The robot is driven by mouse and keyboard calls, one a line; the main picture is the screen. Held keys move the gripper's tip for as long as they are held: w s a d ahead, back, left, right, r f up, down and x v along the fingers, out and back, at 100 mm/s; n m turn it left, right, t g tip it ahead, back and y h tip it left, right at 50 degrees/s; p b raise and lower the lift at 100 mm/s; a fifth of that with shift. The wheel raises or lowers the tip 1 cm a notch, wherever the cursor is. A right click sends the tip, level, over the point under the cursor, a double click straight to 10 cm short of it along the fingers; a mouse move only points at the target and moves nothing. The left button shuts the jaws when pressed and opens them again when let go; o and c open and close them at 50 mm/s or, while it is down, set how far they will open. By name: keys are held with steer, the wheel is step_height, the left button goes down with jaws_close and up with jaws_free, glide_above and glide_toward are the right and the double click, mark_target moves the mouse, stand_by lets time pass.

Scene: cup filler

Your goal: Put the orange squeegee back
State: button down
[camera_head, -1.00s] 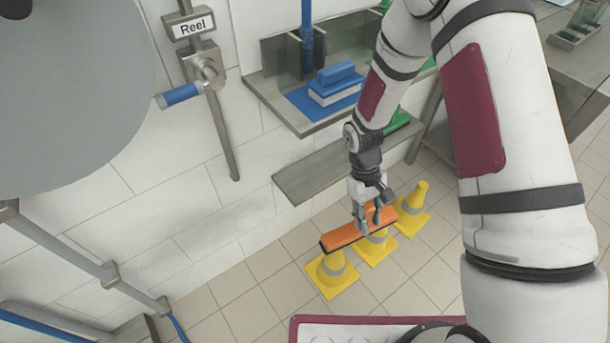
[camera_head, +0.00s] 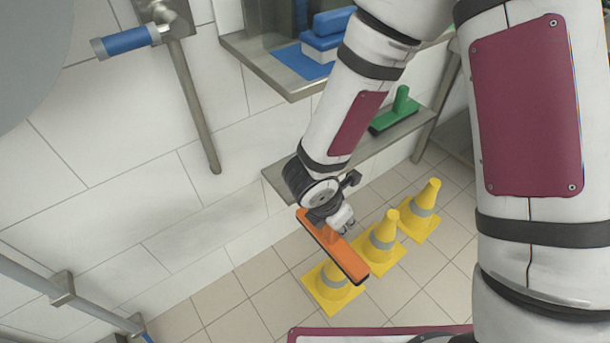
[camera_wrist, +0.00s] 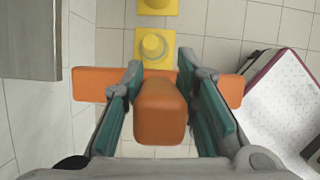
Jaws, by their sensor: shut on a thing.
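The orange squeegee (camera_head: 332,247) is held in my gripper (camera_head: 335,222) in the head view, above the yellow cones. Its long head slants down to the right, with a dark edge along its lower side. In the wrist view the squeegee (camera_wrist: 160,112) has its handle between the two fingers of my gripper (camera_wrist: 162,100), and its wide head spans beyond both fingers. The fingers are shut on the handle. A green squeegee (camera_head: 394,112) rests on the lower metal shelf (camera_head: 280,178), to the right of my forearm. My forearm hides part of that shelf.
Yellow cones (camera_head: 420,212) stand in a row on the tiled floor below the squeegee. An upper shelf (camera_head: 262,62) holds blue items (camera_head: 325,40). A pipe with a blue handle (camera_head: 128,41) is on the wall at left. A maroon-edged tray (camera_wrist: 285,105) is at right in the wrist view.

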steer(key=w+d+r+n+y+b, duration=0.2)
steer(key=w+n+y+b, duration=0.4)
steer(key=w+n+b, duration=0.5)
steer(key=shift+w+r+n+t+b, duration=0.4)
steer(key=shift+r+n+b, duration=0.25)
steer(key=shift+n+b, duration=1.95)
steer(key=shift+n+p, duration=0.5)
